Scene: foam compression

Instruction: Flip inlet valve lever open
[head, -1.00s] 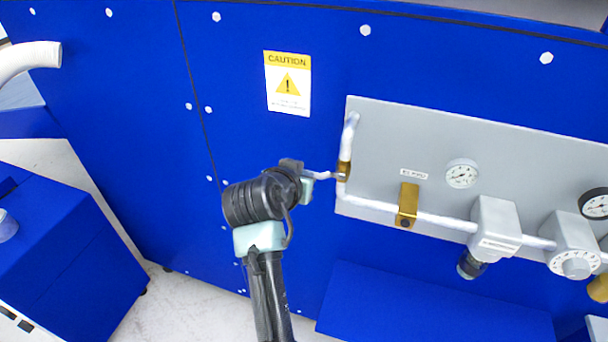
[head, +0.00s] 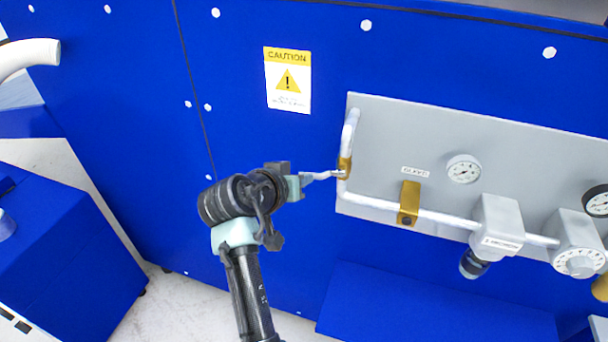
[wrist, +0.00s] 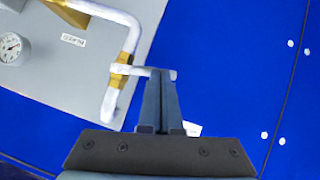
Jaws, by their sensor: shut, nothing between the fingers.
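The inlet valve is a brass body (head: 345,167) on the white pipe at the left edge of the grey panel. Its pale lever (head: 322,175) sticks out to the left, roughly square to the pipe. In the wrist view the brass body (wrist: 120,70) and lever (wrist: 141,71) show at upper centre. My gripper (wrist: 160,76) is shut, with its fingers together. Its tips overlap the lever near its free end, which shows just to their right; I cannot tell whether they touch. In the head view my gripper (head: 299,182) is at the lever's left end.
The grey panel (head: 400,140) also carries a brass block (head: 409,203), a gauge (head: 463,169) and a regulator (head: 497,225) to the right. A caution label (head: 287,80) is above my gripper. A blue cabinet (head: 60,250) stands at lower left.

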